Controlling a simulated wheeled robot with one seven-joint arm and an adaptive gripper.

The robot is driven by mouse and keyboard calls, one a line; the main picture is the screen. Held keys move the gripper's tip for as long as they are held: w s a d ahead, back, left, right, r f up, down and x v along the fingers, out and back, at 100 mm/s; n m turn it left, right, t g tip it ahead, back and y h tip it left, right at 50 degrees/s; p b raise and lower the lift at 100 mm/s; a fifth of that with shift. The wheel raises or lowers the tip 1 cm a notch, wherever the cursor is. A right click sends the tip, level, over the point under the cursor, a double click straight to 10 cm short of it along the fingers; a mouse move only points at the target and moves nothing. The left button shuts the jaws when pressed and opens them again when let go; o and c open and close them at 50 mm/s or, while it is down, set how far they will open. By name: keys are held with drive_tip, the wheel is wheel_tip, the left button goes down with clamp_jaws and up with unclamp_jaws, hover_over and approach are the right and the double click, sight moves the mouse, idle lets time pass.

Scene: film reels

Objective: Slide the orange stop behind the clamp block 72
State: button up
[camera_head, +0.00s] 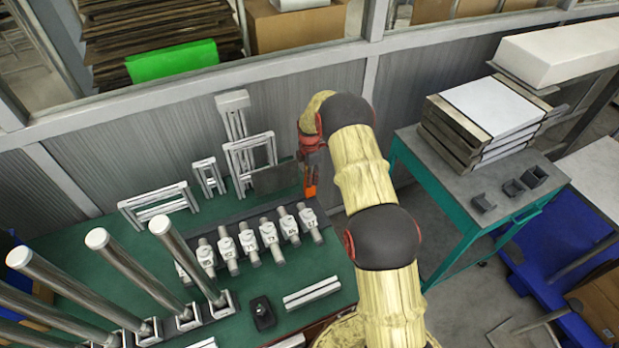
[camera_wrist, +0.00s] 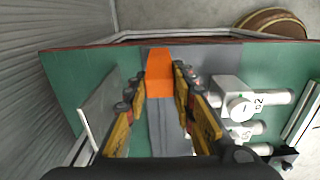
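The orange stop (camera_head: 310,188) stands at the far right end of the dark strip, just below my gripper (camera_head: 311,160). In the wrist view, the orange stop (camera_wrist: 159,72) lies over a grey rail between the two fingers of my gripper (camera_wrist: 160,75). The fingertips are close along both its sides; whether they press on it cannot be told. A row of white clamp blocks (camera_head: 269,233) with dark numbers lies left of and nearer than the stop. One clamp block (camera_wrist: 240,105) shows right of my fingers; its number is hard to read, so I cannot single out 72.
White frames (camera_head: 250,155) and a dark upright plate (camera_head: 272,178) stand left of my gripper. Tall metal posts (camera_head: 190,262) rise at the front left of the green bench (camera_head: 110,225). A black device (camera_head: 263,312) and a white bar (camera_head: 312,292) lie in front of the clamps.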

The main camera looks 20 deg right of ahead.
clamp_jaws()
idle(0.3)
drive_tip(key=a+b, duration=0.2)
drive_tip(key=a, duration=2)
drive_tip(key=shift+a, duration=0.2)
drive_tip(key=shift+w, duration=0.1)
drive_tip(key=o, duration=0.5)
unclamp_jaws()
drive_tip(key=shift+o, duration=0.5)
